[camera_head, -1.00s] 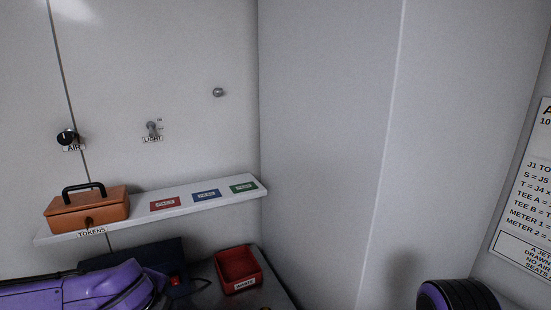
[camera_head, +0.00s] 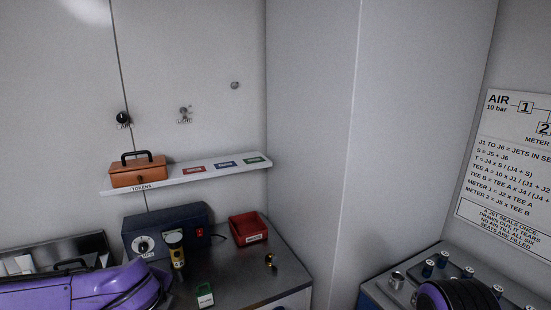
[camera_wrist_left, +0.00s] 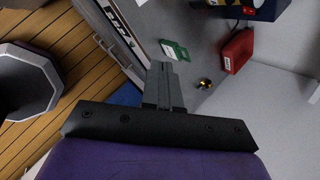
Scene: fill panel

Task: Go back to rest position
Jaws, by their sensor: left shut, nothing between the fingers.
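My left arm (camera_head: 85,288), purple, comes in at the lower left of the head view; its gripper is out of that view. In the left wrist view my left gripper (camera_wrist_left: 161,68) is shut with its two grey fingers together and nothing between them. The fingers point toward the grey bench, with a small green-and-white item (camera_wrist_left: 174,50) and a brass piece (camera_wrist_left: 205,84) beyond them. A purple and black part of my right arm (camera_head: 458,297) shows at the lower right of the head view. My right gripper is not visible.
The bench (camera_head: 225,283) carries a dark blue device (camera_head: 185,215), a yellow-and-black tool (camera_head: 176,250), a red bin (camera_head: 250,230) and the green item (camera_head: 205,295). A shelf (camera_head: 215,175) holds an orange box (camera_head: 138,172). A console with several knobs (camera_head: 428,268) stands at right.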

